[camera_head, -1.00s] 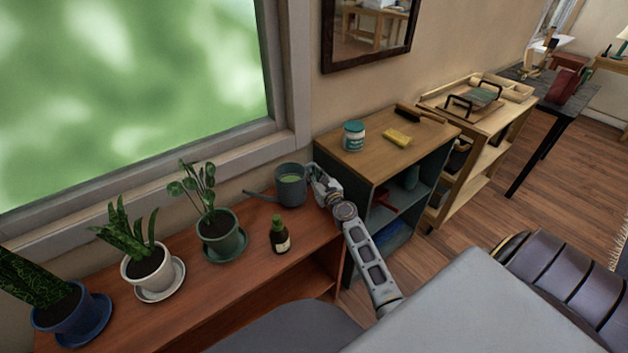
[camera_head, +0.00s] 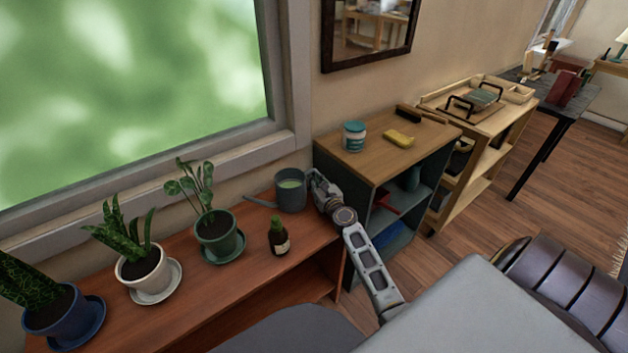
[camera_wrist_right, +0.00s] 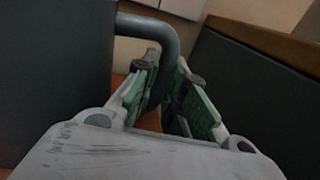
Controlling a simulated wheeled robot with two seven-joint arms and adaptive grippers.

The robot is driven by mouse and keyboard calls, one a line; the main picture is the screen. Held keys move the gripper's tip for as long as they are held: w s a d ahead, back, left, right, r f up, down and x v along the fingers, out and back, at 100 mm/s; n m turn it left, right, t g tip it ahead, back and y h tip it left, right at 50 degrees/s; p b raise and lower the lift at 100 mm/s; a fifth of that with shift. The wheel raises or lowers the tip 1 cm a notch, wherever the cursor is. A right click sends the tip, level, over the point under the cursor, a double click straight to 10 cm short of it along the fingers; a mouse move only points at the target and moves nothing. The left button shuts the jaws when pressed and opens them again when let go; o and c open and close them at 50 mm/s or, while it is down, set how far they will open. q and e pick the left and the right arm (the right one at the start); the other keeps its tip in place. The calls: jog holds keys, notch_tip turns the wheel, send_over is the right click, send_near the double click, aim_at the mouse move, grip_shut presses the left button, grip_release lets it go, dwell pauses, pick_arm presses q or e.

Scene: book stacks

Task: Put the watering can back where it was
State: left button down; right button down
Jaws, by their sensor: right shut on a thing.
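The grey watering can (camera_head: 291,193) is upright at the right end of the reddish-brown plant shelf (camera_head: 205,310), by the wall, its spout pointing left. I cannot tell whether its base touches the shelf top. My right gripper (camera_head: 315,184) is at the can's right side, shut on its handle. In the right wrist view, the curved grey handle (camera_wrist_right: 152,30) runs down between the green-padded fingers of the gripper (camera_wrist_right: 165,95), and the can's dark body (camera_wrist_right: 55,70) fills the left side. My left gripper is out of view.
Close on the right is a dark cabinet (camera_head: 350,180) with a teal-lidded jar (camera_head: 354,136) on top. The window wall is behind.

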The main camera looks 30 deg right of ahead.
jog(key=shift+r, duration=0.1)
dwell(0.3)
jog(key=c, duration=1.8)
grip_release()
jog(key=shift+c, duration=0.2)
jog(key=o, duration=0.4)
jog(key=shift+c, duration=0.2)
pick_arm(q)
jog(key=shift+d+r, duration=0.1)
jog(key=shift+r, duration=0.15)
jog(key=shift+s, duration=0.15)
